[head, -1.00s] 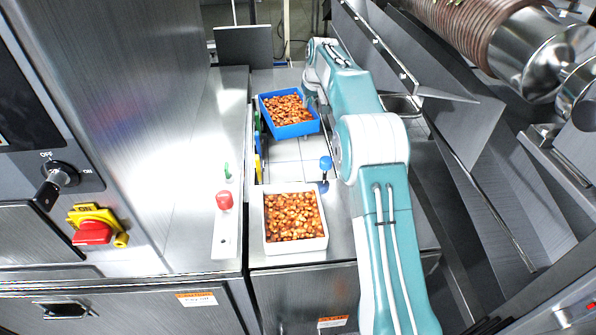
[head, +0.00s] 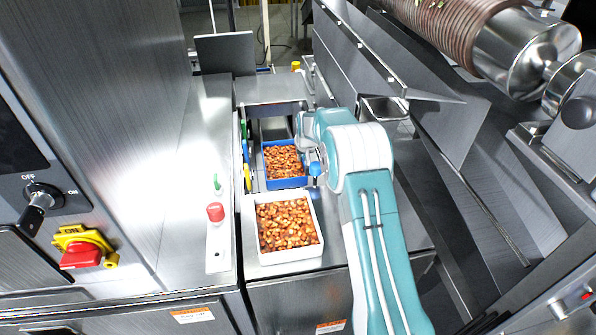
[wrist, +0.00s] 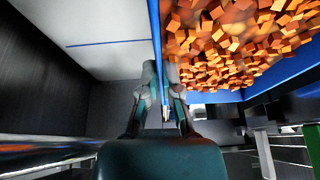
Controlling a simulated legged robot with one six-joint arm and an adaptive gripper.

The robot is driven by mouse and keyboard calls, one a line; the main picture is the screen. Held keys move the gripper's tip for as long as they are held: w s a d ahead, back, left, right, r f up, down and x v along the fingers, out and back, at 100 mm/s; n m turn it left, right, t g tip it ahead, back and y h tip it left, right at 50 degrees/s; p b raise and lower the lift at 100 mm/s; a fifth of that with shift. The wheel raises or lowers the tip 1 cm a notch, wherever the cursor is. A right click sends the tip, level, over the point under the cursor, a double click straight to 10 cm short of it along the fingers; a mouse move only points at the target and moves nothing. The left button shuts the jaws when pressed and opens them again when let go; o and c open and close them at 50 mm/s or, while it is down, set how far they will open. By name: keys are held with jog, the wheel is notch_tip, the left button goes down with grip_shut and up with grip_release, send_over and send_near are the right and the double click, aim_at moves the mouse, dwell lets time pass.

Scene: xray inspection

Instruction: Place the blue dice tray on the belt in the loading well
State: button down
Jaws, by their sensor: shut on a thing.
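The blue dice tray (head: 285,184), full of orange-brown cubes, sits low in the loading well (head: 272,128), between the well's side walls. It also shows in the wrist view (wrist: 156,40), with its blue wall running between my fingers. My gripper (wrist: 165,100) is shut on that wall. In the head view my arm comes from the right and hides the gripper and part of the tray's right side. The belt (head: 275,130) shows as a pale strip behind the tray. I cannot tell whether the tray's underside touches it.
A white tray (head: 262,252) of similar cubes stands on the steel ledge in front of the well. Green and yellow parts line the left wall. A red button (head: 215,212) is on the left counter.

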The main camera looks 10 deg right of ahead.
jog(key=f, duration=0.5)
jog(key=shift+a, duration=0.3)
jog(key=shift+d, duration=0.1)
jog(key=c, duration=0.8)
grip_release()
jog(key=v, duration=0.7)
jog(key=shift+s+r, duration=0.15)
jog(key=shift+r, duration=0.1)
